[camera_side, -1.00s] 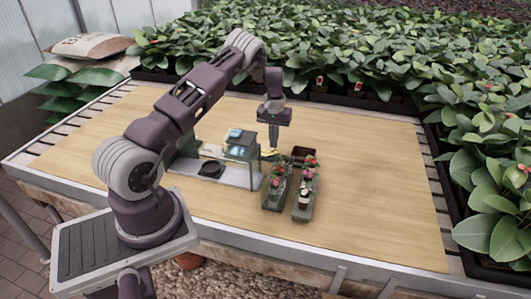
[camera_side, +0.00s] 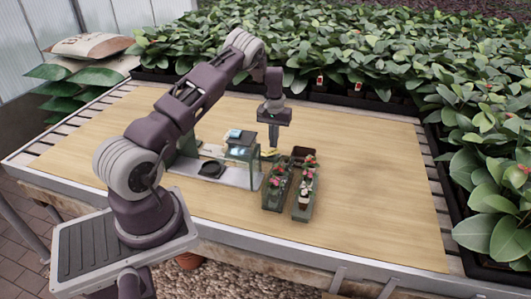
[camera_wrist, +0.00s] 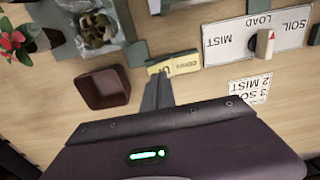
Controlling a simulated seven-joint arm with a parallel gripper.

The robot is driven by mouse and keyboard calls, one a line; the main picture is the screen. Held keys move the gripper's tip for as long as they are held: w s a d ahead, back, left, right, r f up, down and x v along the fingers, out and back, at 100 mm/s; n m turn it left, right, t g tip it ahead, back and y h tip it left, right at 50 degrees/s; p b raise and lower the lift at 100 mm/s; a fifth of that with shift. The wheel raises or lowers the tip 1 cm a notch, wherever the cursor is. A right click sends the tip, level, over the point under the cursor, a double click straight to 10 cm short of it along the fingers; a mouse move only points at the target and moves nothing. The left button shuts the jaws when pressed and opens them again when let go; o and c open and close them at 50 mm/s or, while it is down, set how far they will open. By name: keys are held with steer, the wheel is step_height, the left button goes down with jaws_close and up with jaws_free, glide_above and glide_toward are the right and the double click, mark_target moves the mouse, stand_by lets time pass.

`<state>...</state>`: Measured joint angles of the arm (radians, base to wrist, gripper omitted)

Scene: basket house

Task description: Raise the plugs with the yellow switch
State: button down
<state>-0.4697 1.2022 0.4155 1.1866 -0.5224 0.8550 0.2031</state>
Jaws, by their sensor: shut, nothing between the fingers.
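The yellow switch (camera_wrist: 175,64) is a small block with printed lettering, partly upside down in the wrist view, where "UP" seems to show. In the side view it is a small yellow patch (camera_side: 268,152) beside the green-framed station (camera_side: 241,150). My gripper (camera_wrist: 163,76) is shut and empty, pointing down, its fingertips at the switch's near edge. I cannot tell whether they press on it. In the side view my gripper (camera_side: 273,148) stands just behind the plant trays. Two long grey trays, left (camera_side: 265,205) and right (camera_side: 298,215), hold small flowering plants.
A brown square pot (camera_wrist: 105,88) lies left of my fingers in the wrist view. A panel marked SOIL, LOAD and MIST (camera_wrist: 235,42) has a knob (camera_wrist: 265,44). The board's right side is clear.

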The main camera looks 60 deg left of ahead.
mark_target(273, 151)
steer(key=shift+f, duration=1.35)
stand_by(0.6)
steer(key=shift+r, duration=3.55)
steer(key=s+d+r+m+t, duration=0.1)
steer(key=s+d+r+m, duration=0.1)
steer(key=d+r, duration=0.85)
steer(key=s+d+r+m+t, duration=0.1)
steer(key=s+d+r+t, duration=0.15)
steer(key=d+r, duration=0.85)
steer(key=s+d+r+m, duration=0.3)
steer(key=s+d+r, duration=0.45)
steer(key=s, duration=0.25)
steer(key=s+d+m+t, duration=0.1)
steer(key=s+d, duration=0.1)
steer(key=s, duration=0.5)
steer(key=s+d+f+m+t, duration=0.1)
steer(key=s+d+m, duration=0.1)
steer(key=s, duration=0.6)
steer(key=shift+d+f, duration=0.25)
